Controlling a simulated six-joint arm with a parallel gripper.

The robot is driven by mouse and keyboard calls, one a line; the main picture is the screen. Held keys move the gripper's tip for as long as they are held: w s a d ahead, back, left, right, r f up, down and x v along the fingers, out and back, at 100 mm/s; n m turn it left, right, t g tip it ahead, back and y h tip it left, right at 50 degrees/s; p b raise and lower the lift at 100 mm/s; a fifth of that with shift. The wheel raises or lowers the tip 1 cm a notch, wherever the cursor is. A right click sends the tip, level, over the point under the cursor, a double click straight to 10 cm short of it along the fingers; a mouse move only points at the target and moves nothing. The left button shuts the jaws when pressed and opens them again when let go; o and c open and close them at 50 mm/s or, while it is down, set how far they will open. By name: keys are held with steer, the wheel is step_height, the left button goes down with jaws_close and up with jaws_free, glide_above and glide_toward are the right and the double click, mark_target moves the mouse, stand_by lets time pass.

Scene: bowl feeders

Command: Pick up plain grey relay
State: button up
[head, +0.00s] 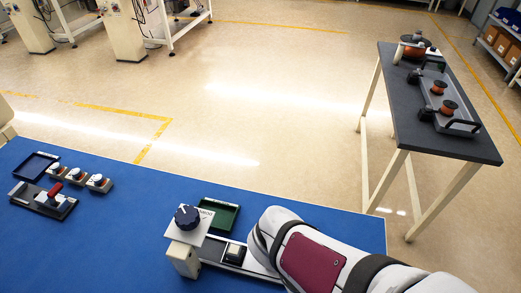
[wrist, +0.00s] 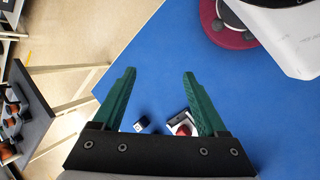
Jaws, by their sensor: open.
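No part can be surely picked out as the plain grey relay. In the head view, a small pale grey block (head: 235,253) sits in a dark holder (head: 212,251) on the blue table, close beside my arm; whether it is the relay I cannot tell. My gripper (wrist: 158,75) is open and empty in the wrist view, its two green fingers apart over bare blue table. Beyond the base of the fingers show a small dark blue part (wrist: 142,123) and a red-topped part (wrist: 183,130), both partly hidden. In the head view the gripper cannot be made out.
A white post with a dark knob (head: 187,217) and a green tray (head: 218,214) stand near my arm. A side table (head: 400,100) holds copper coils.

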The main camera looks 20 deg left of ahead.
steer(key=w+a+f+n+t+h, duration=0.1)
steer(key=w+a+f+n+t, duration=0.15)
steer(key=a+n+t, duration=0.35)
steer(key=n+t+y, duration=0.6)
steer(key=n+y, duration=0.1)
steer(key=n, duration=1.5)
glide_toward(232, 255)
steer(key=x, duration=1)
jaws_close()
